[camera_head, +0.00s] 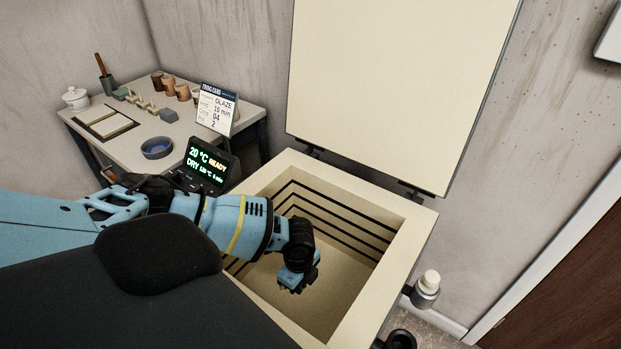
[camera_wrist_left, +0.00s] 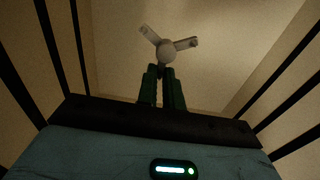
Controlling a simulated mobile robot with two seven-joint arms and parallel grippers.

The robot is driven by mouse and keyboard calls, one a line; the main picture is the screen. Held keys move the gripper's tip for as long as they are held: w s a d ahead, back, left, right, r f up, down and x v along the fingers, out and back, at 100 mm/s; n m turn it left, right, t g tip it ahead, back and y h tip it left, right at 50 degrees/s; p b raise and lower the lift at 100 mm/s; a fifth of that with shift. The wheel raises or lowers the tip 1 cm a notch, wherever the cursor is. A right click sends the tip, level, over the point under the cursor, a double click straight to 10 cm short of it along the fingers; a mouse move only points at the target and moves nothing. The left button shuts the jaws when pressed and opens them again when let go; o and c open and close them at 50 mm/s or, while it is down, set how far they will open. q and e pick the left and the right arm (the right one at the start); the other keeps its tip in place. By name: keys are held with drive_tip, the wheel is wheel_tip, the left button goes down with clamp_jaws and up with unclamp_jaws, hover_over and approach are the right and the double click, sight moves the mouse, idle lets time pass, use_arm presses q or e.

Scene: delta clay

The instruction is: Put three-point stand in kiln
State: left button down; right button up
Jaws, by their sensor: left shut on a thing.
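The kiln (camera_head: 350,187) is a cream, box-shaped chamber with dark element lines along its inner walls. Its lid (camera_head: 395,90) stands open at the back. My left arm reaches over the rim, and my left gripper (camera_head: 297,284) is down inside the chamber. In the left wrist view the gripper (camera_wrist_left: 162,74) is shut on the three-point stand (camera_wrist_left: 167,51), a small pale piece with arms spreading from a round centre. The stand is hidden in the head view. I cannot tell whether it touches the kiln floor. My right gripper is not in view.
A side table (camera_head: 190,128) at the left holds small pots, a blue bowl (camera_head: 157,148), a white lidded jar (camera_head: 75,97) and a firing card (camera_head: 216,108). A controller display (camera_head: 205,160) stands beside the kiln. A white plug (camera_head: 429,282) sits in a holder at the kiln's right side.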

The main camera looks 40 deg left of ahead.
use_arm(q)
drive_tip(key=b, duration=0.1)
hover_over(301, 307)
wheel_tip(301, 307, down, 6)
drive_tip(key=shift+f, duration=0.1)
wheel_tip(301, 307, down, 4)
drive_tip(key=shift+r+b, duration=0.2)
drive_tip(key=shift+b, duration=0.3)
drive_tip(key=shift+f, duration=0.1)
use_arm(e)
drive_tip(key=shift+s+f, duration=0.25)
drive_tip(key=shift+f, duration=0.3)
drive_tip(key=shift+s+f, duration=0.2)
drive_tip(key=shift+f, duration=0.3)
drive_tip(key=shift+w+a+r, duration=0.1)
use_arm(q)
drive_tip(key=shift+f, duration=0.15)
drive_tip(key=c, duration=1.5)
unclamp_jaws()
drive_tip(key=shift+c, duration=0.2)
